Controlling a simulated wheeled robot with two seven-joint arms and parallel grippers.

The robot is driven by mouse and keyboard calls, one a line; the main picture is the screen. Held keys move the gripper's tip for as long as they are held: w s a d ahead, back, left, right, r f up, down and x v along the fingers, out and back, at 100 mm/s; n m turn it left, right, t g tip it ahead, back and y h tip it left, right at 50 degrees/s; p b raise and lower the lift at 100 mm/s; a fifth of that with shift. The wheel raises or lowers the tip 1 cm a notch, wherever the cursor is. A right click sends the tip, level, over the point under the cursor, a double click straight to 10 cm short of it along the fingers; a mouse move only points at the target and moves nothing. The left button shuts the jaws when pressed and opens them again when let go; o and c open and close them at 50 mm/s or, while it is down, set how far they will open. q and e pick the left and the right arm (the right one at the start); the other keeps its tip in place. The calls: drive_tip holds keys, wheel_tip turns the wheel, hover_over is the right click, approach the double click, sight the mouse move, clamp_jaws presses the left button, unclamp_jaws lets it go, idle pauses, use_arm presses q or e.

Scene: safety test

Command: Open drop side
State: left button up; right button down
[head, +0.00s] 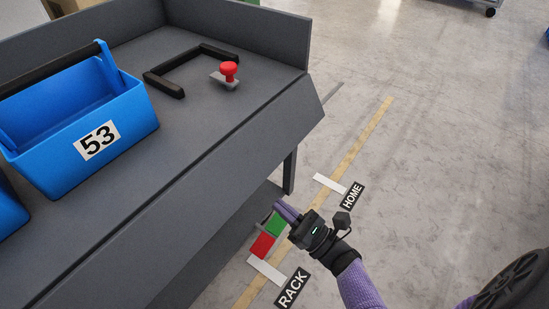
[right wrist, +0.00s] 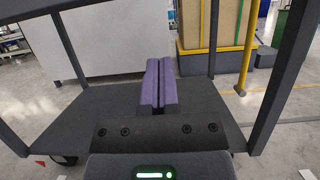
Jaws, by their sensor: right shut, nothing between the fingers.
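The grey cart (head: 190,130) fills the left of the head view, with raised walls at its back and right end. Along its front edge a long grey side panel (head: 235,140) slopes outward and down from the deck. A red knob (head: 228,70) on a small grey plate stands on the deck near the right end. My right gripper (head: 283,212) is shut and empty, low beside the cart's front, below the deck and apart from the panel. In the right wrist view its purple fingers (right wrist: 159,82) lie together over the dark lower shelf (right wrist: 85,115). My left gripper is out of view.
A blue tote (head: 125,130) marked 53 and a black U-shaped handle (head: 165,85) are on the deck. A green and red marker (head: 263,246) is beside my right fingers. Floor labels HOME (head: 353,196) and RACK (head: 292,288) lie right of the cart, where the floor is open.

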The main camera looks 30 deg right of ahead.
drive_tip(key=x, duration=0.9)
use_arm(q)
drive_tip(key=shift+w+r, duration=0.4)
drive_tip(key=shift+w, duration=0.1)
use_arm(e)
drive_tip(key=shift+s+d+r, duration=0.2)
drive_tip(key=shift+s+r, duration=0.15)
drive_tip(key=shift+s, duration=0.25)
drive_tip(key=shift+s+d+r, duration=0.25)
drive_tip(key=shift+s+r, duration=0.15)
drive_tip(key=shift+s, duration=0.2)
drive_tip(key=shift+s+d+r, duration=0.2)
drive_tip(key=shift+s+r, duration=0.15)
drive_tip(key=shift+s, duration=0.25)
